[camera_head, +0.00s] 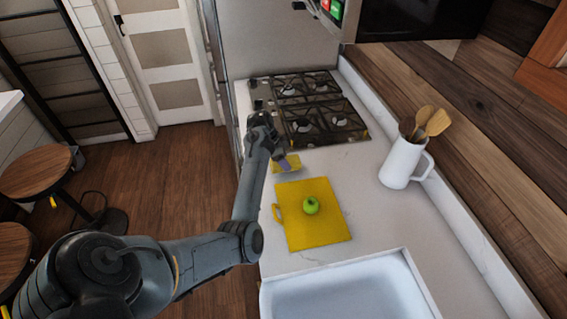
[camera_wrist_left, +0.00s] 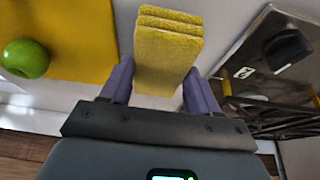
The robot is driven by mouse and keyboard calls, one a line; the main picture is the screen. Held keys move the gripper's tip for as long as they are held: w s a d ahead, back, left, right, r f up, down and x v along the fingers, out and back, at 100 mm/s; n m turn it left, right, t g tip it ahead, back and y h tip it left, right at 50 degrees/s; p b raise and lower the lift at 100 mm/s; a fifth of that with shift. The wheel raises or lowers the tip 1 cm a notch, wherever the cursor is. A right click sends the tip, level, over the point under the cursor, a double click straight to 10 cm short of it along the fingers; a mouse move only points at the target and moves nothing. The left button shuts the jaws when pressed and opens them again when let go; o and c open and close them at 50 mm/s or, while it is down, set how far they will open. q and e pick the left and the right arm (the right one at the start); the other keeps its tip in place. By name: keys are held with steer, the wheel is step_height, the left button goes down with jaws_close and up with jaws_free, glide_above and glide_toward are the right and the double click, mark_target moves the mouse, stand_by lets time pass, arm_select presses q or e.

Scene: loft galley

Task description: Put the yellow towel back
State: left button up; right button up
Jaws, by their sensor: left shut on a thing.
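The folded yellow towel (camera_head: 291,166) is at the counter's front edge side, between the yellow cutting board and the stove. It shows as a thick layered stack in the left wrist view (camera_wrist_left: 167,47). My left gripper (camera_head: 283,162) is shut on the towel, with a purple finger on each side of it in the left wrist view (camera_wrist_left: 160,82). I cannot tell whether the towel touches the counter or hangs just above it. The wrist hides part of it in the head view. My right gripper is not in view.
A green apple (camera_head: 311,205) sits on the yellow cutting board (camera_head: 328,232). The stove (camera_head: 318,122) is just beyond the towel. A white pitcher of wooden utensils (camera_head: 401,162) stands at the right by the wall. The sink (camera_head: 345,292) is nearest. Counter between board and pitcher is clear.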

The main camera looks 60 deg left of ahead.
arm_select(q)
steer(key=shift+f, duration=1.1)
steer(key=shift+f, duration=0.15)
steer(key=o, duration=0.9)
steer(key=shift+s+r, duration=0.1)
steer(key=shift+r, duration=0.25)
steer(key=v, duration=1.1)
steer(key=shift+a+r, duration=0.1)
steer(key=shift+r, duration=0.25)
steer(key=shift+s, duration=0.1)
